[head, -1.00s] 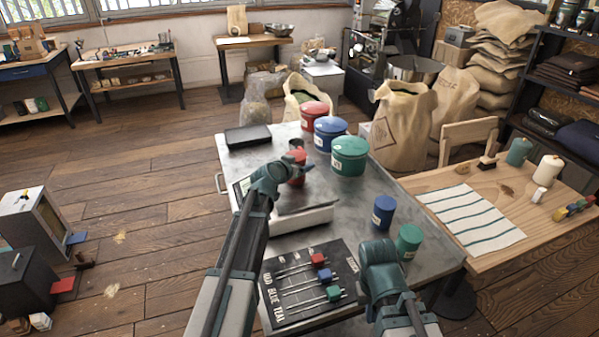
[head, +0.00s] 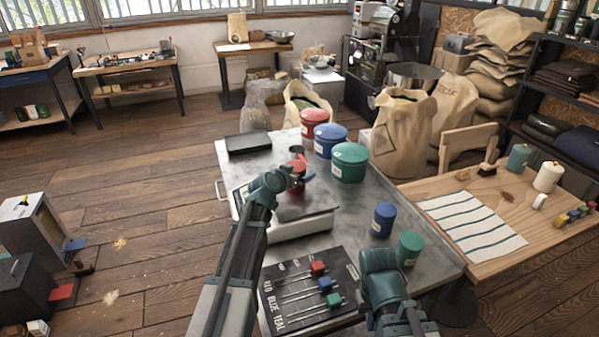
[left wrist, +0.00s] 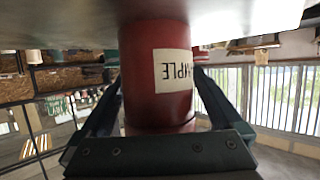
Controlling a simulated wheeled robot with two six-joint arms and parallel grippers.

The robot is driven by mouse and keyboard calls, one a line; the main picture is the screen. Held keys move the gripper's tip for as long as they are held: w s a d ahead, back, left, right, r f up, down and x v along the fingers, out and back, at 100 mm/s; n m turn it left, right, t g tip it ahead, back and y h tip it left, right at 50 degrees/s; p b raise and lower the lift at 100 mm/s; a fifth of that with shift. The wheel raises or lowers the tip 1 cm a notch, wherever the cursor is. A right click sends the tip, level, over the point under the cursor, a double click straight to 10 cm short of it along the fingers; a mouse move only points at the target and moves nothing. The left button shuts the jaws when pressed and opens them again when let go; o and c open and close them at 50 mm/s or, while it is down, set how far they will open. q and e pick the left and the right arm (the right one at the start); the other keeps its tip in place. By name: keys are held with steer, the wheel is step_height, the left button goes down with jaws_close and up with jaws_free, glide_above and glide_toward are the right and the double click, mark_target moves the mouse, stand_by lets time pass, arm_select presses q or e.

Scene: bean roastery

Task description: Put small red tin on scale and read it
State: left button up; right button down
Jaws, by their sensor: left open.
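The small red tin (head: 297,166) stands on the plate of the scale (head: 304,228), partly hidden by my left gripper (head: 299,179). In the left wrist view the red tin (left wrist: 157,80) shows upside down, with a pale label reading "SAMPLE" in part. It stands between the open fingers of my left gripper (left wrist: 158,120), its base at the pale surface along the top of that view.
Large red (head: 314,122), blue (head: 330,140) and green (head: 349,162) tins stand behind the scale. Small blue (head: 383,219) and green (head: 409,248) tins stand at right. A slider board (head: 308,288) lies in front. A black tray (head: 248,139) is at the back left.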

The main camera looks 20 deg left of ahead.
arm_select(q)
steer(key=p+v, duration=0.3)
steer(key=v, duration=0.8)
steer(key=shift+p, duration=0.3)
steer(key=shift+f, duration=0.15)
